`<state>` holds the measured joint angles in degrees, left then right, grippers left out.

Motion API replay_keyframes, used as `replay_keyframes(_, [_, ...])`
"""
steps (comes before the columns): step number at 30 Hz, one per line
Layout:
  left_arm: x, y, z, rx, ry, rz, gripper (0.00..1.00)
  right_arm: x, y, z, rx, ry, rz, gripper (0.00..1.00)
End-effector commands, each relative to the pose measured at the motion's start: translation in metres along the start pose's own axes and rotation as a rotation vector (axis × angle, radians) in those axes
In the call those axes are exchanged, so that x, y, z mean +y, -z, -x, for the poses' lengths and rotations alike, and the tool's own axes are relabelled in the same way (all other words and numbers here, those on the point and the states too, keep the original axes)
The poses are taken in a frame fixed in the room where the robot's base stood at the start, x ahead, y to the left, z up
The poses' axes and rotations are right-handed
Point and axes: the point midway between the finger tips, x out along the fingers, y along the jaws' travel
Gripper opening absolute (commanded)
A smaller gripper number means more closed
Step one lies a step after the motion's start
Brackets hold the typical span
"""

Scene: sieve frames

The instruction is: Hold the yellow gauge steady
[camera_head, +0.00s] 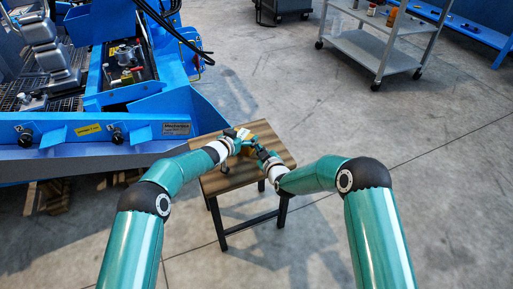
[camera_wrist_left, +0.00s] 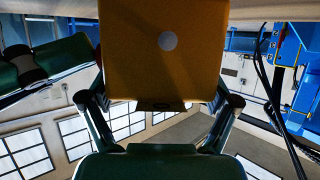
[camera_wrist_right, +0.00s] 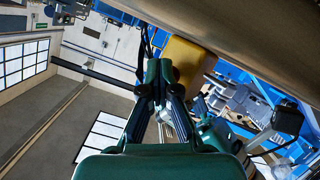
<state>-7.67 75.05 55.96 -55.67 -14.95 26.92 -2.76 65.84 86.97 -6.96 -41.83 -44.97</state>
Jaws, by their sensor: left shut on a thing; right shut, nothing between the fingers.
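The yellow gauge (camera_head: 246,149) is a small block at the wooden stool (camera_head: 234,179), partly hidden by my grippers in the head view. In the left wrist view the gauge (camera_wrist_left: 165,75) fills the top middle as an orange-yellow block with a pale round spot. My left gripper (camera_head: 233,141) is shut on it, with a finger at each side. My right gripper (camera_head: 262,152) is shut and empty close to the gauge. In the right wrist view its closed fingers (camera_wrist_right: 160,75) are in front of the gauge (camera_wrist_right: 187,60); whether they touch it cannot be told.
A large blue machine (camera_head: 150,115) stands close at the left of the stool. A grey shelf cart (camera_head: 370,48) stands at the back right, with a blue bench (camera_head: 470,28) beyond it. The concrete floor right of the stool is clear.

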Motion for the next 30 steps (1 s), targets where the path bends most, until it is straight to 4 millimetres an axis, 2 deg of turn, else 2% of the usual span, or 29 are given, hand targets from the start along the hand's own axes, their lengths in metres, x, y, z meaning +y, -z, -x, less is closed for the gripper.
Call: replay_keyframes(30, [0.002, -0.002, -0.001, -0.004, -0.002, 0.001, 0.18, 0.011, -0.011, 0.016, 0.001, 0.000, 0.000, 0.00])
